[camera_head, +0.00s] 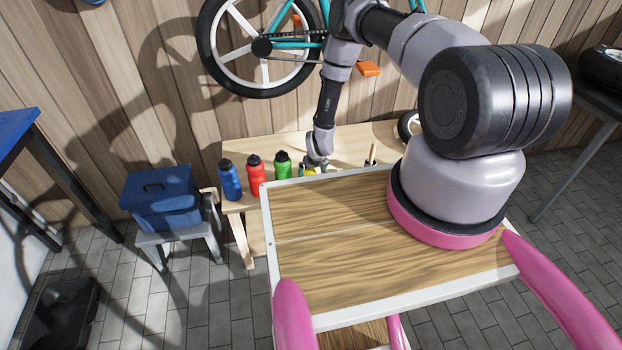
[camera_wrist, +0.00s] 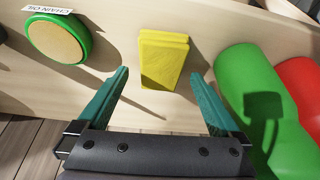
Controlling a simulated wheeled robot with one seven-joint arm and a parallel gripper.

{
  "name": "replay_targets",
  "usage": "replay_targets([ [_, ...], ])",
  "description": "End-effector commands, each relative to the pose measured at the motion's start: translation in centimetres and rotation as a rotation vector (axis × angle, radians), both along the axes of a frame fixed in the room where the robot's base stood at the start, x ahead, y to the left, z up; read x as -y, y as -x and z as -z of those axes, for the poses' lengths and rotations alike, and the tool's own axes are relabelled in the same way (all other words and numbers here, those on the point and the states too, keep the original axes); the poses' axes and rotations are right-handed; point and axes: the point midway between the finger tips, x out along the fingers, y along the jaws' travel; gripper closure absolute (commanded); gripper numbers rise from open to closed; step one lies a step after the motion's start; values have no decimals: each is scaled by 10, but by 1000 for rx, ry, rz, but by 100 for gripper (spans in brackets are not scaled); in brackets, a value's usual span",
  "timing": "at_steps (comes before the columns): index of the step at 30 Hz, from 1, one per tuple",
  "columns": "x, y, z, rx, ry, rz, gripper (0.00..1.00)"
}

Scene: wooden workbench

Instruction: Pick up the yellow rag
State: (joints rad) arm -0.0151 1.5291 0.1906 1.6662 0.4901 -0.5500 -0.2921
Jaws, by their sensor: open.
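The yellow rag (camera_wrist: 163,62) is a small folded block lying on the light wooden workbench (camera_wrist: 120,100) in the wrist view. My gripper (camera_wrist: 160,85) is open, with its two teal fingers apart, one to each side of the rag's near end in the picture. Nothing is between the fingers' inner faces that touches them, as far as I can see. In the head view a bit of the yellow rag (camera_head: 310,172) shows beside my gripper, which is mostly hidden behind the tabletop edge.
A round green chain oil tin (camera_wrist: 58,40) is at the left. In the head view a blue bottle (camera_head: 229,180) stands at the bench's left end.

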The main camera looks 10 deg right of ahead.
Motion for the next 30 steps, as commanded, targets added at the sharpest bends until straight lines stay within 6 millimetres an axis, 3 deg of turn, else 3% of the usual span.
replay_targets([
  [6, -1, -7, 16, 1, 0, -1, 0],
  [30, -1, -7, 20, 0, 0, -1, 0],
])
